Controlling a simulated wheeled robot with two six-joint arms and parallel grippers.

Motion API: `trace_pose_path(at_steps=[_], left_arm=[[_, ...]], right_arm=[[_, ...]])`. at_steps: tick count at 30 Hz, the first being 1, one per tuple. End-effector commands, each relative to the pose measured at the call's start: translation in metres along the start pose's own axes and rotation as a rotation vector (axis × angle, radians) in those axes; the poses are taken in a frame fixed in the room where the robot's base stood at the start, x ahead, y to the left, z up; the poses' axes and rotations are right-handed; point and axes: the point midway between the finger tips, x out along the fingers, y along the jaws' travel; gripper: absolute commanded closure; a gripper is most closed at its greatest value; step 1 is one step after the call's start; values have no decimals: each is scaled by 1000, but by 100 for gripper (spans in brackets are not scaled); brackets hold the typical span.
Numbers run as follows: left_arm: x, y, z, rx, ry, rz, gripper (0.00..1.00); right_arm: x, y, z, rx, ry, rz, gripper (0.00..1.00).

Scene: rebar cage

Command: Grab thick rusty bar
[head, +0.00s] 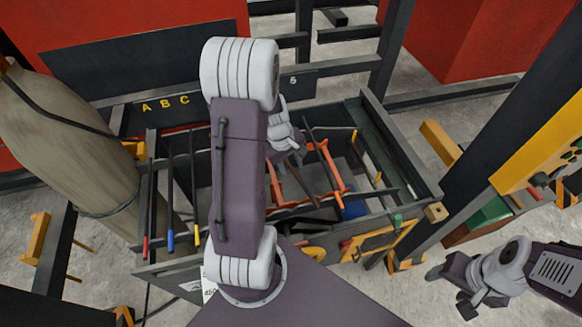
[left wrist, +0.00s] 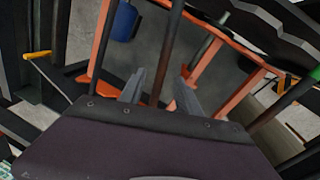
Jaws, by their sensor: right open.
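A rusty brown bar (left wrist: 168,50) runs between the two fingers of my left gripper (left wrist: 158,88) in the left wrist view, with a gap on each side. The gripper is open and does not clasp the bar. In the head view my left gripper (head: 297,158) is over the orange rack (head: 333,178) inside the dark bin, and the lower part of a brown bar (head: 302,186) shows below it. My right gripper (head: 468,302) is open and empty at the lower right, away from the bin.
Thin bars with red, blue (head: 171,240) and yellow ends stand on the bin's left side. A blue cylinder (left wrist: 124,22) is near the orange rack. A beige cylinder (head: 70,140) stands at left. A dark post and yellow panel (head: 540,150) stand at right.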

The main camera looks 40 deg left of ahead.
Motion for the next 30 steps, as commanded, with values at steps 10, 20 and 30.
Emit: trace_pose_path(at_steps=[10,20,30], left_arm=[[0,0,0,0,1,1,100],[0,0,0,-1,1,1,100],[0,0,0,-1,1,1,100]], right_arm=[[0,0,0,0,0,0,39],[0,0,0,0,0,0,39],[0,0,0,0,0,0,39]])
